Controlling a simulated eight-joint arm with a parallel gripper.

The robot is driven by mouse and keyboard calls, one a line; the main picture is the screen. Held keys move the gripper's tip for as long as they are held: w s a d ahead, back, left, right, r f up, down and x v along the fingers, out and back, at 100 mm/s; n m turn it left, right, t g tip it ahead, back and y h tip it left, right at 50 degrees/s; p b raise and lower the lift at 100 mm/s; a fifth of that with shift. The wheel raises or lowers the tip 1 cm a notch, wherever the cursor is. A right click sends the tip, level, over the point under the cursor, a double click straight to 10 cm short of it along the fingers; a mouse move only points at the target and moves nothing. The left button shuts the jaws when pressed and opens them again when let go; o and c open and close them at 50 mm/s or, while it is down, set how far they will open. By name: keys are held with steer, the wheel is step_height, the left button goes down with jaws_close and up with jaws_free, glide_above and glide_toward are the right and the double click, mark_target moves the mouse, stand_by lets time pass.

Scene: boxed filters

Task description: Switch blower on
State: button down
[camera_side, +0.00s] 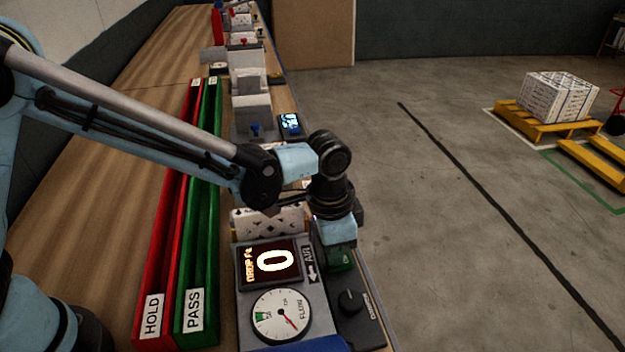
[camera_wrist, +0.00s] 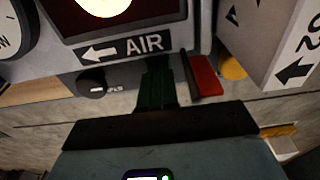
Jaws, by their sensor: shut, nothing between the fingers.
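My gripper is shut and empty, pointing down over the switch.
A black knob (camera_side: 350,301) sits on the panel near the switch, and an AIR arrow label (camera_side: 309,263) is beside it. Red HOLD (camera_side: 153,312) and green PASS (camera_side: 195,306) channels run along the left. Boxes and fixtures stand farther back. Open floor lies to the right.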

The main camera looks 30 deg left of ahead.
steer(key=shift+w+d+f, duration=0.2)
steer(key=shift+w+d, duration=0.05)
steer(key=shift+w, duration=0.05)
step_height(320, 180, up, 14)
steer(key=s+a, duration=0.1)
steer(key=shift+s+a+r, duration=0.2)
steer(key=shift+s, duration=0.05)
